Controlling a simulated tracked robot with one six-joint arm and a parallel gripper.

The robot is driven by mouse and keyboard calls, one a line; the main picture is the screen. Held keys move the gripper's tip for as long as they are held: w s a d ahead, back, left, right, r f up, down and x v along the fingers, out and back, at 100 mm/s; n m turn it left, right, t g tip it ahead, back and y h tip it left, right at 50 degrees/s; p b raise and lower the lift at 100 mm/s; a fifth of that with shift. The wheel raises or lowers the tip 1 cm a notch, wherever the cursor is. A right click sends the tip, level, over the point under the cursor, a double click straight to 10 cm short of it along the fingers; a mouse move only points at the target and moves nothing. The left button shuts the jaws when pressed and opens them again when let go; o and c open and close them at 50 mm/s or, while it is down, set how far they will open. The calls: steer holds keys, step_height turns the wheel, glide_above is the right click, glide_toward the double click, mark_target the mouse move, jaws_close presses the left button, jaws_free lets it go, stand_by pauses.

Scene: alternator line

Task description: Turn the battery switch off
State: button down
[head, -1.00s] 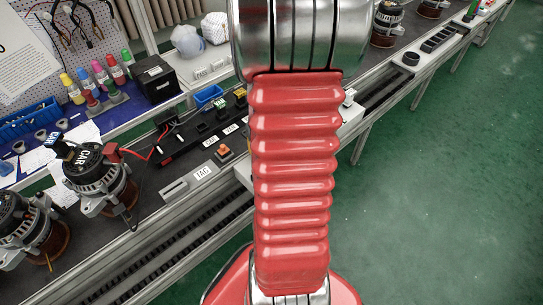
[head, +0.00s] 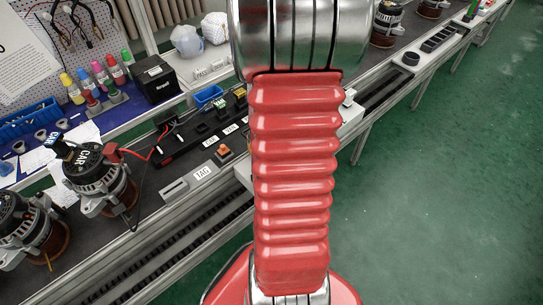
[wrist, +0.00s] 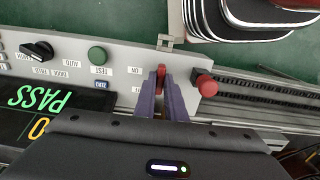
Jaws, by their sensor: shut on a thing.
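In the wrist view, the red battery switch handle (wrist: 161,69) stands on a light grey control panel (wrist: 60,50), beside a small ON label. My gripper (wrist: 161,83) has its two purple fingers at this handle, shut on it, one finger on each side. The fingers hide the lower part of the switch and most of a second label under ON. In the head view my gripper and the switch do not show; my red arm covers the middle.
A red mushroom button (wrist: 206,85) sits close right of my fingers. A green TEST button (wrist: 97,55) and a black rotary knob (wrist: 37,50) are to the left. A lit display (wrist: 40,105) shows PASS. Alternators (head: 100,175) stand on the line at left.

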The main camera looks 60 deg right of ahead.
steer(key=c, duration=1.8)
jaws_free()
step_height(320, 180, up, 14)
steer(key=shift+f, duration=0.1)
